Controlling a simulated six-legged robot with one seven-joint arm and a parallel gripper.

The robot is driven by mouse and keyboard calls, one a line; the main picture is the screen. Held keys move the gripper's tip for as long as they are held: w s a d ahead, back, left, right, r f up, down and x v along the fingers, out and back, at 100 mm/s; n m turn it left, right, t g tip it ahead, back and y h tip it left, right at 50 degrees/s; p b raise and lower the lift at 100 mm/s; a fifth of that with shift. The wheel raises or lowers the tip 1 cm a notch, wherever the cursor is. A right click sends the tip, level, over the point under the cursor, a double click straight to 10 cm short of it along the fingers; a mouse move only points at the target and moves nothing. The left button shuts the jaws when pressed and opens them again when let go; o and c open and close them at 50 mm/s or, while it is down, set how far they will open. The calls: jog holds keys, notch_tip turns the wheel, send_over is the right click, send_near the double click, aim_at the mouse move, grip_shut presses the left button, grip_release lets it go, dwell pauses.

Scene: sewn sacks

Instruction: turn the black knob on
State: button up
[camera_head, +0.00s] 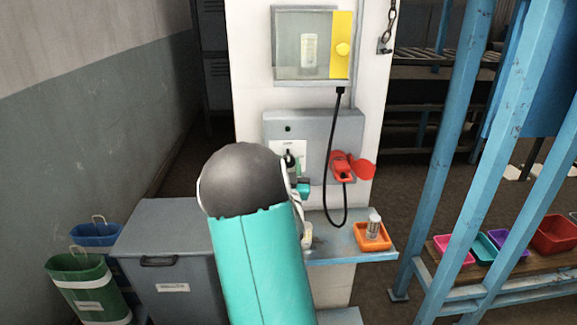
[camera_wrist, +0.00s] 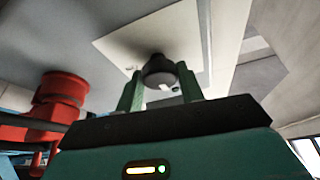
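The black knob (camera_wrist: 160,72) sits on a pale plate (camera_wrist: 110,45) on the grey wall panel. In the head view, part of the knob (camera_head: 289,159) shows just past my arm. My gripper (camera_wrist: 159,85) has two green fingers, one on each side of the knob, with the tips level with it. I cannot tell whether the fingers press on the knob or stand just clear of it. In the head view, my gripper (camera_head: 298,175) is at the panel (camera_head: 330,125), mostly hidden behind my grey and teal arm.
A red socket with an open lid (camera_head: 343,165) and a hanging black cable is right of the knob; it shows red in the wrist view (camera_wrist: 62,92). Below is a blue shelf (camera_head: 340,256) with an orange tray (camera_head: 372,245). A glass-fronted box (camera_head: 300,45) hangs above.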

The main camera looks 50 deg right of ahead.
jog(key=shift+c, duration=0.6)
jog(key=shift+m+g+h, duration=0.3)
jog(key=shift+m, duration=0.1)
jog(key=m+g, duration=0.1)
jog(key=m, duration=0.1)
jog(key=m+g, duration=0.1)
jog(key=m, duration=0.1)
jog(key=shift+w+a+m+h, duration=0.1)
jog(key=shift+m+h, duration=0.3)
jog(key=m+g, duration=0.1)
jog(key=m, duration=0.2)
jog(key=m+g, duration=0.2)
jog(key=m, duration=0.2)
jog(key=shift+r+g, duration=0.1)
jog(key=shift+g, duration=0.2)
jog(key=m+g+y, duration=0.1)
jog(key=m, duration=0.4)
jog(key=shift+r, duration=0.1)
jog(key=shift+a+m+g+y, duration=0.1)
jog(key=shift+m+g+y, duration=0.6)
jog(key=shift+m, duration=1.2)
